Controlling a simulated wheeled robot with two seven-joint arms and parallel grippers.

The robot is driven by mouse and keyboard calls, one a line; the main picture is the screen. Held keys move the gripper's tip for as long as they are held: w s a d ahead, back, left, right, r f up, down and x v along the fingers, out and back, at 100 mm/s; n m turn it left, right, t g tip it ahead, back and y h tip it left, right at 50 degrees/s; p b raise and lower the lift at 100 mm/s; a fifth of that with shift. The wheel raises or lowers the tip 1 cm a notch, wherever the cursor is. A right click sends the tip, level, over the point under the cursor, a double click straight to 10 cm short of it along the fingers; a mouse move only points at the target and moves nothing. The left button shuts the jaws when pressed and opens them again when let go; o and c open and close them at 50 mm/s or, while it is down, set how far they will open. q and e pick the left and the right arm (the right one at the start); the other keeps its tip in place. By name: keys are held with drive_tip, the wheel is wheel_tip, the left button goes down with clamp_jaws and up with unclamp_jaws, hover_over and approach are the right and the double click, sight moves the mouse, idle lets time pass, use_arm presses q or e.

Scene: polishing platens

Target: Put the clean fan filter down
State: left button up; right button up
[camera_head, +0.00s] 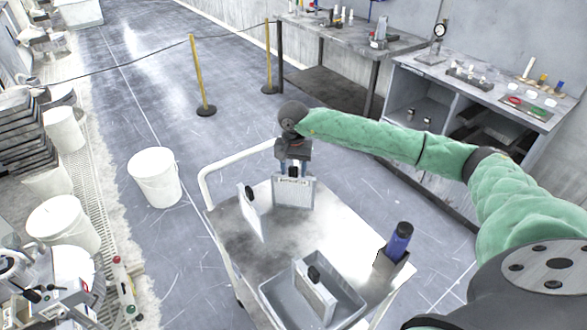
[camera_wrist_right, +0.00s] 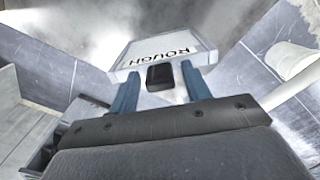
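My right gripper (camera_head: 293,166) points down over the far end of the cart. Directly below it a pale framed panel (camera_head: 292,193) stands upright, seemingly on the cart top. In the right wrist view the panel (camera_wrist_right: 165,48) carries the upside-down word ROUGH and a black knob (camera_wrist_right: 160,77). The blue fingers of the right gripper (camera_wrist_right: 160,72) are apart, one on each side of the knob, with visible gaps. A second panel with a black knob (camera_head: 251,219) stands tilted to the left. A third (camera_head: 316,297) sits in a grey tray. No panel is visibly marked clean. My left gripper is out of view.
A white bucket (camera_head: 154,177) stands on the floor left. Benches (camera_head: 462,82) line the back right. The cart's middle is clear.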

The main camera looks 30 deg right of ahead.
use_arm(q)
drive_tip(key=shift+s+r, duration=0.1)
use_arm(e)
drive_tip(key=shift+r, duration=0.15)
drive_tip(key=shift+r, duration=0.4)
wheel_tip(320, 180, up, 5)
drive_tip(key=b, duration=0.3)
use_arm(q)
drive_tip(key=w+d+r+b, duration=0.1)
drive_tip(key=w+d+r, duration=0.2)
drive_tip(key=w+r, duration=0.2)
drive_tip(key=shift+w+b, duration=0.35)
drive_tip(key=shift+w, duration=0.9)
use_arm(e)
wheel_tip(320, 180, up, 6)
